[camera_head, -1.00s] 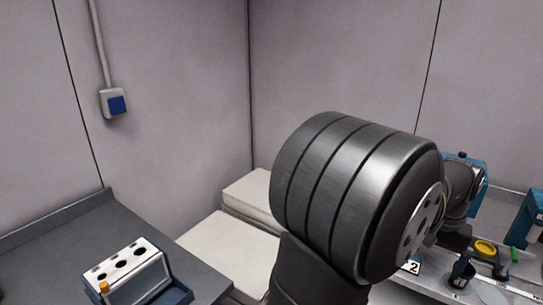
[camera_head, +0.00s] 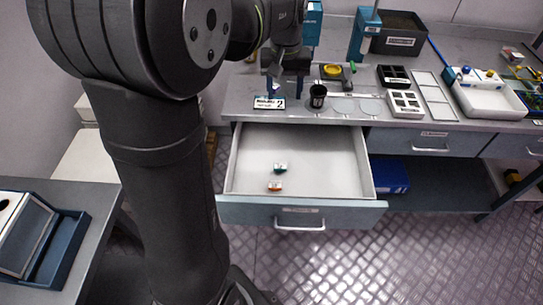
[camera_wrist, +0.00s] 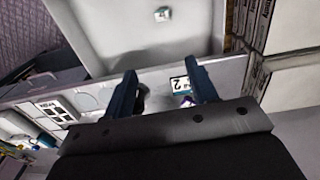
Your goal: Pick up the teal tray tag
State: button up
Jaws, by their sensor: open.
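A small white tag with a teal-green part (camera_head: 280,167) lies in the open drawer (camera_head: 335,181), in the head view. A similar tag with an orange part (camera_head: 275,185) lies just in front of it. My gripper (camera_head: 285,87) is open, above the counter behind the drawer, apart from both tags. In the wrist view, its two fingers (camera_wrist: 163,90) are spread with nothing held between them. One small tag (camera_wrist: 161,14) shows at the top of that view, in the drawer; its colour is hard to tell.
On the counter stand a number 2 plate (camera_head: 268,103), a black cup (camera_head: 318,96), a small white tray with dark compartments (camera_head: 405,104) and a white box (camera_head: 490,97). The drawer is otherwise empty. A blue bin (camera_head: 392,177) is on the shelf below.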

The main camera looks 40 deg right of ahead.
jog(key=w+a+f+n+g+h, duration=0.2)
jog(key=w+a+f+n, duration=0.1)
jog(key=f+n, duration=0.7)
jog(key=n+g+h, duration=0.1)
jog(key=n, duration=0.6)
send_near(280, 166)
jog(key=f, duration=0.1)
jog(key=s+f, duration=0.1)
jog(key=f, duration=0.1)
jog(key=shift+s+d+f+n, duration=0.15)
jog(key=shift+s+d+n, duration=0.05)
jog(key=shift+d+n, duration=0.1)
jog(key=shift+w+d+x, duration=0.1)
jog(key=shift+x, duration=1.2)
jog(key=shift+w+d+x, duration=0.1)
jog(key=shift+w+x, duration=0.05)
jog(key=shift+x, duration=1.1)
jog(key=c, duration=1)
